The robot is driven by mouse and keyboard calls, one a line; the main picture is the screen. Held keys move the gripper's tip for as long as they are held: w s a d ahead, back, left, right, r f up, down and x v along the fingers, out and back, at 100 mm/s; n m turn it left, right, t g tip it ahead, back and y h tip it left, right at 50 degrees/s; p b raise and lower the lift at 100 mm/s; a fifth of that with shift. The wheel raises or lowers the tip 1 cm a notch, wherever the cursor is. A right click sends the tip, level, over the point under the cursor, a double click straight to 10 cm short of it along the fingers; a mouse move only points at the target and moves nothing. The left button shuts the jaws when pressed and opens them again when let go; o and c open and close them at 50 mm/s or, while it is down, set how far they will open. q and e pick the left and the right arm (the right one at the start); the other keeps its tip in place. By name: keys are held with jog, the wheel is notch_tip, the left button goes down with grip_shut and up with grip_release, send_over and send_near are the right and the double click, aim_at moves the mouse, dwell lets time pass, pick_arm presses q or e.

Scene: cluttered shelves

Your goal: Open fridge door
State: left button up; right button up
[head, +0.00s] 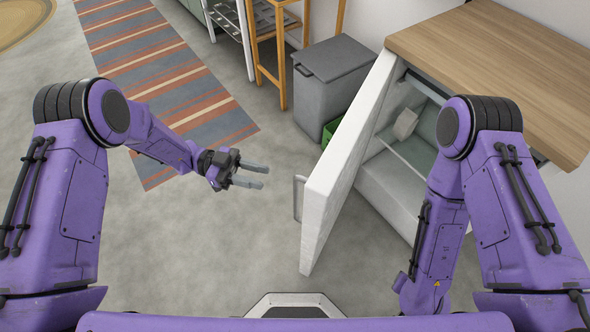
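The white fridge door (338,172) stands swung wide open from the cabinet under the wooden counter. Its grey handle (298,198) is on the outer face, toward the left. The pale fridge interior (392,183) shows behind the door, with a shelf and a small light box-like item (405,123) inside. My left gripper (266,176) is open and empty, to the left of the handle and apart from it. My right arm reaches down in front of the fridge opening; its gripper is hidden or out of frame.
A wooden counter (495,70) covers the fridge. A grey bin (333,75) and a green crate (330,130) stand behind the door. A wooden frame (281,60) and a striped rug (165,75) lie farther back. Grey floor left of the door is clear.

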aim_at(295, 187)
pick_arm(q)
jog(key=p+x, duration=0.1)
jog(key=x, duration=0.9)
jog(key=shift+s+d+f+p, duration=0.15)
jog(key=shift+p, duration=0.2)
grip_shut()
